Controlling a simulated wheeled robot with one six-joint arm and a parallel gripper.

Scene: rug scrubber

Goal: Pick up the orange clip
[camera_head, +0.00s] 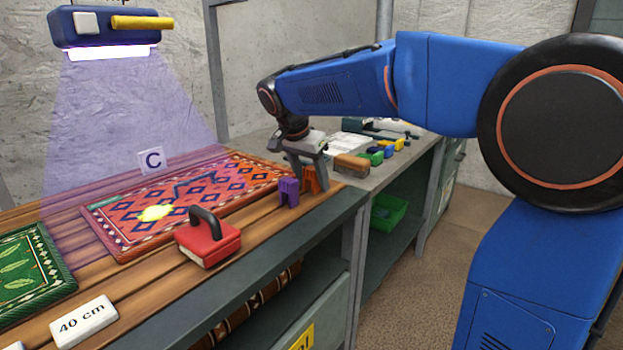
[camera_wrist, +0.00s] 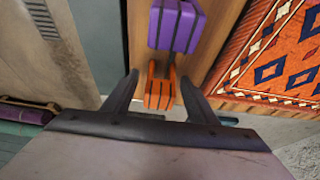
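The orange clip (camera_head: 311,180) stands on the wooden bench top near its far right end, just behind the purple clip (camera_head: 288,192). In the wrist view the orange clip (camera_wrist: 159,90) lies between the two dark fingers of my gripper (camera_wrist: 162,84). The fingers are apart, with a gap on both sides of the clip, so my gripper is open. The purple clip (camera_wrist: 176,25) sits just beyond the fingertips. In the head view my gripper (camera_head: 306,172) is low over the bench, and its near finger partly hides the orange clip.
A patterned rug (camera_head: 190,203) lies left of the clips. A red block with a dark handle (camera_head: 209,246) stands nearer. A brown brush-like block (camera_head: 351,165) and several coloured clips lie on the grey side table (camera_head: 385,176). A lamp (camera_head: 108,30) hangs at the upper left.

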